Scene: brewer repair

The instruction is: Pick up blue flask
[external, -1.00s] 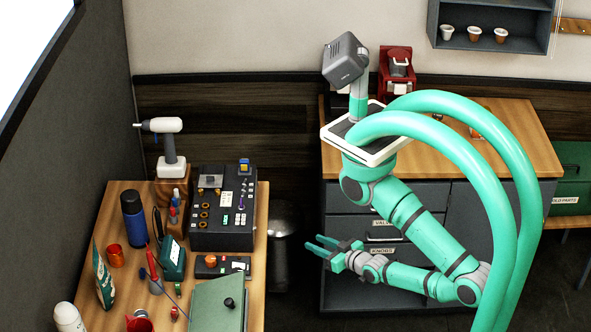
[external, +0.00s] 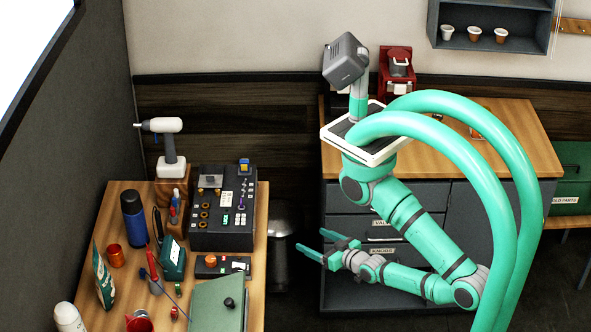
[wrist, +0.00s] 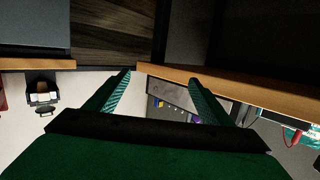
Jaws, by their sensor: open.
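The blue flask (external: 133,218), dark blue with a black cap, stands upright on the left wooden table, near its left side. My gripper (external: 322,245) is open and empty. It is in front of the drawers, well to the right of the flask and past the table's right edge. In the wrist view my gripper's two fingers (wrist: 160,88) are spread with nothing between them. I cannot make out the flask in the wrist view.
The table also holds a black control box (external: 222,208), a drill (external: 168,145) on a wooden block, an orange cup (external: 116,256), a bag (external: 103,280) and a green case (external: 215,305). A dark bin (external: 281,250) stands between the table and the drawer cabinet (external: 345,215).

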